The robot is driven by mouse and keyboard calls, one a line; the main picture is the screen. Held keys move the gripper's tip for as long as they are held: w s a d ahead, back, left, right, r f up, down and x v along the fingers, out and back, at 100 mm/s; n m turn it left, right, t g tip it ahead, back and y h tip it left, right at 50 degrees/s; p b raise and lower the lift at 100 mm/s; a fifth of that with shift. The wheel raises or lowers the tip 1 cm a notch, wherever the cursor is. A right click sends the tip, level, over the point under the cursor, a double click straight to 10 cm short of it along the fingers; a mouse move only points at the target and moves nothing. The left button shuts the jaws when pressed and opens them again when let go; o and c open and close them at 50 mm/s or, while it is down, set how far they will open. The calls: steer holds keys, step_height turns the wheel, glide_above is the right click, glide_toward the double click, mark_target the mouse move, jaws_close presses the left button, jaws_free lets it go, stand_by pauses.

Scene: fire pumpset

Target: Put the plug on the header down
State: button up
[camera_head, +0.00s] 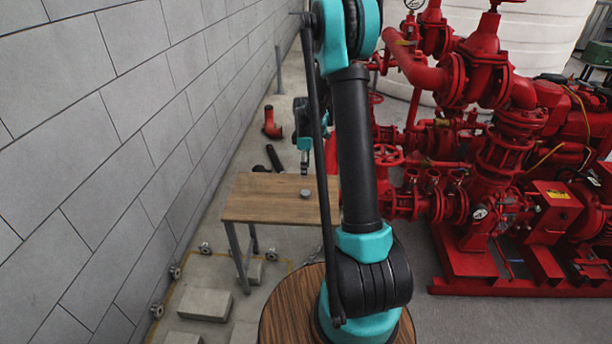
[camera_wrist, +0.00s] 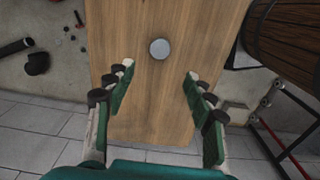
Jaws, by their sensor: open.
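A small round grey disc, which looks like the plug (camera_head: 306,193), lies on the wooden table (camera_head: 262,203). In the wrist view the plug (camera_wrist: 159,49) is a pale grey disc on the bare wooden top (camera_wrist: 140,120). My gripper (camera_wrist: 159,72) is open and empty, its two fingers spread to either side below the disc in the picture. In the head view my gripper (camera_head: 304,167) hangs above the table near the plug, not touching it. Which part is the header I cannot tell; red pump piping (camera_head: 430,190) stands to the right.
A grey block wall (camera_head: 120,120) runs along the left. Grey blocks (camera_head: 206,304) and small fittings lie on the floor by the table. A red elbow pipe (camera_head: 271,124) and a black pipe (camera_head: 274,158) lie behind it. A wooden barrel (camera_wrist: 292,40) stands right in the wrist view.

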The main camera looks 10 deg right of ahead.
steer(key=s+a+r+m+t, duration=0.1)
steer(key=s+r+m, duration=0.3)
steer(key=s, duration=0.4)
steer(key=s+r+m+t, duration=0.1)
steer(key=s+r+m, duration=0.2)
steer(key=s+r, duration=0.3)
steer(key=s+a+f+m+t, duration=0.1)
steer(key=s+m, duration=0.6)
steer(key=s, duration=1)
steer(key=shift+f+t, duration=0.6)
steer(key=shift+f, duration=0.2)
